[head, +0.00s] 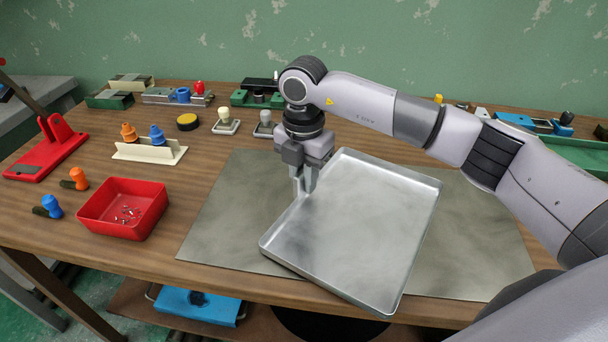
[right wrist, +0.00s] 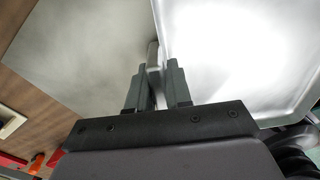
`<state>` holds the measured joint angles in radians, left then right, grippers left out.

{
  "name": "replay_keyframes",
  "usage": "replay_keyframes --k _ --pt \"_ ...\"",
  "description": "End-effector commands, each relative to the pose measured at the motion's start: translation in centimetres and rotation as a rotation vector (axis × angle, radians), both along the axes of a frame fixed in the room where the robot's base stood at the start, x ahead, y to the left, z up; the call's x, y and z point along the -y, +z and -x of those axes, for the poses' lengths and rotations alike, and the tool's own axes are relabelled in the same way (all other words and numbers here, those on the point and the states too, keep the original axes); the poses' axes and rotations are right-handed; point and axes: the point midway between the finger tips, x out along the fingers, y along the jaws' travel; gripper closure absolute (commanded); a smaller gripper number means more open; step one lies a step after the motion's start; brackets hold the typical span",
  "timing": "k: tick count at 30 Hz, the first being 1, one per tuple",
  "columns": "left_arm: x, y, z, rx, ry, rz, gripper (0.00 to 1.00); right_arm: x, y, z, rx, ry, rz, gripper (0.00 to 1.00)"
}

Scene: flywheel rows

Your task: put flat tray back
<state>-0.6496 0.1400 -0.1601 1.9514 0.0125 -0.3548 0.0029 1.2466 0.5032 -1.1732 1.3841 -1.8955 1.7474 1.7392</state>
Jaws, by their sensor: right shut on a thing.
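The flat tray (head: 362,225) is a shallow silver metal tray with a low rim. It lies at an angle over the grey mat (head: 228,215), and its near corner reaches past the table's front edge. I cannot tell whether it rests on the mat or is held just above it. My right gripper (head: 304,186) points down at the tray's left rim and is shut on it. In the right wrist view the two fingers (right wrist: 160,88) sit on either side of the rim of the tray (right wrist: 235,50). My left gripper is not in view.
A red bin (head: 124,208) with small metal pieces stands at the left. A red stand (head: 46,150), orange and blue knobbed pieces and a cream rack (head: 150,151) are around it. Several fixtures line the back edge. A blue item (head: 198,306) lies on a lower shelf.

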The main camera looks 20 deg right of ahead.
Motion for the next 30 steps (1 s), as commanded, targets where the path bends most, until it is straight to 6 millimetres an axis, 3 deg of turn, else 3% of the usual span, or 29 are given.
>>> replay_keyframes --k 4,5,6,7,19,30 --pt "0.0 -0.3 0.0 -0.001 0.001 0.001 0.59 0.0 -0.3 0.0 0.000 0.000 0.000 1.00" --pt "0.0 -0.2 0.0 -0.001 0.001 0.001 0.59 0.0 -0.3 0.0 0.000 0.000 0.000 0.74" --pt "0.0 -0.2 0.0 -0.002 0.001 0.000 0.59 0.0 -0.3 0.0 0.000 0.000 0.000 0.61" --pt "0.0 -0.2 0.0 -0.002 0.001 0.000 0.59 0.0 -0.3 0.0 0.000 0.000 0.000 0.55" --pt "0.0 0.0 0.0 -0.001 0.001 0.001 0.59 0.0 0.5 -0.1 0.002 0.000 0.000 0.55" --pt "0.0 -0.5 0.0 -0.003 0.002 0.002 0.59 -0.1 7.9 -0.1 0.005 0.001 -0.001 0.55"
